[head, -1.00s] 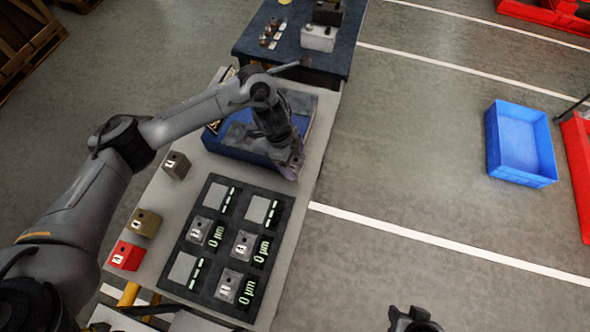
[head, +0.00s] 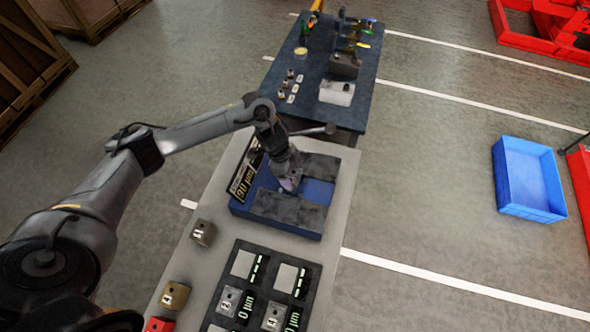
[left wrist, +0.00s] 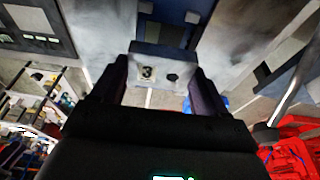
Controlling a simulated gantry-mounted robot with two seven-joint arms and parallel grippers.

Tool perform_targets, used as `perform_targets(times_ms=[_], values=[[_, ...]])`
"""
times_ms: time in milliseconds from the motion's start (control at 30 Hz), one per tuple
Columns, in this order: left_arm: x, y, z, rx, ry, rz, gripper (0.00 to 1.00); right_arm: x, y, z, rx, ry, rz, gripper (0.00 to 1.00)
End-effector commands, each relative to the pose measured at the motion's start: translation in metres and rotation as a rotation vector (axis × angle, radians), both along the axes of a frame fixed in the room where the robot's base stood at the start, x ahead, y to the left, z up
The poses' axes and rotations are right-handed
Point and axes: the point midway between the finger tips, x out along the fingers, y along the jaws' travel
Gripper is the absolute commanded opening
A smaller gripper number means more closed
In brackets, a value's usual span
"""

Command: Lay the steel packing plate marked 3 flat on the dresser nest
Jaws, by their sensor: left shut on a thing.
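The steel packing plate marked 3 (left wrist: 160,66) is a small grey block-like piece with a white number label and a dark round hole. It shows in the left wrist view between the two fingers of my left gripper (head: 290,183), which is shut on it. In the head view the gripper is over the blue dresser fixture (head: 318,194), between its two dark grey slabs. The plate is mostly hidden there by the gripper. I cannot tell whether the plate touches the fixture. My right gripper is not in view.
A black board (head: 232,265) with plates and green 0 µm readouts lies nearer. Grey (head: 203,232), brass (head: 174,295) and red (head: 158,325) blocks stand left of it. A dark blue bench (head: 318,105) is behind.

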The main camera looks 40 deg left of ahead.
Motion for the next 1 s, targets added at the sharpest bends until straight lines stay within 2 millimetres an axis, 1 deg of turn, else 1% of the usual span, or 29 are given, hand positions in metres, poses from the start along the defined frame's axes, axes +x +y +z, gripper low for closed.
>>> perform_targets(times_ms=[267, 500, 533, 1000], values=[[0.001, -0.001, 0.002, -0.001, -0.003, 0.000, 0.25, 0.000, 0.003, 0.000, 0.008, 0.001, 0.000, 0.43], [0.001, -0.001, 0.003, -0.002, -0.001, 0.000, 0.25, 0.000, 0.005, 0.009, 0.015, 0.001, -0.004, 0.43], [0.001, -0.001, -0.003, -0.002, -0.001, -0.001, 0.25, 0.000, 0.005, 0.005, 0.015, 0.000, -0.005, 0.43], [0.001, -0.001, -0.040, -0.001, -0.001, -0.001, 0.25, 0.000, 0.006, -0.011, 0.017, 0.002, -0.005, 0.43]])
